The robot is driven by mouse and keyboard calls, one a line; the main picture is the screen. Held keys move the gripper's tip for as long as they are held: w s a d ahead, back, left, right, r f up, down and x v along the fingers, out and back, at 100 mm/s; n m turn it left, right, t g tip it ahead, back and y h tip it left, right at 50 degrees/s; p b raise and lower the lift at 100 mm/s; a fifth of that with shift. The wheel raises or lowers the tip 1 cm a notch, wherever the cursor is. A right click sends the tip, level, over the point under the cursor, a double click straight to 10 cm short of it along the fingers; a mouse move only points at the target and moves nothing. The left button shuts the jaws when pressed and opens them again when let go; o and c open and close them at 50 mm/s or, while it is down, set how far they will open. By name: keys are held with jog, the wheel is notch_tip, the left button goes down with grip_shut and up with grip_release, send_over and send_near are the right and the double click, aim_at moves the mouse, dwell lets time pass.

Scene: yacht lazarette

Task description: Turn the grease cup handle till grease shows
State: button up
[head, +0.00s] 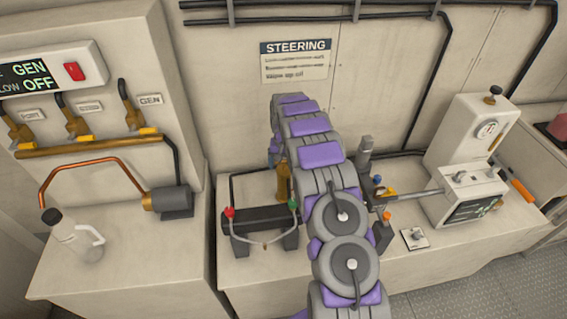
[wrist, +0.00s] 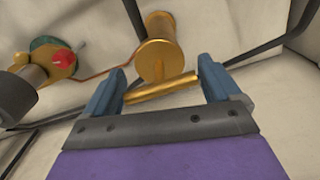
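The brass grease cup (wrist: 158,50) is a round body with a flange, in the upper middle of the wrist view. Its handle (wrist: 160,89), a straight brass crossbar, lies slightly tilted between my fingers. My gripper (wrist: 162,65) is open, with one blue finger beside each end of the bar. I cannot tell whether either finger touches it. In the head view the brass cup (head: 284,183) stands partly behind my arm on the bench, and my gripper is mostly hidden there. No grease can be made out.
A dark bracket with a red knob (head: 229,212) and a green knob stands by the cup. A steel rod (head: 413,197) and a screen box (head: 470,196) are to the right. A white bottle (head: 73,236) stands on the left bench. Pipes run along the wall.

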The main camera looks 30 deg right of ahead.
jog(key=shift+o, duration=0.5)
jog(key=shift+d, duration=0.1)
notch_tip(320, 180, up, 17)
jog(key=p, duration=0.1)
jog(key=shift+r+p, duration=0.15)
jog(key=shift+p, duration=0.2)
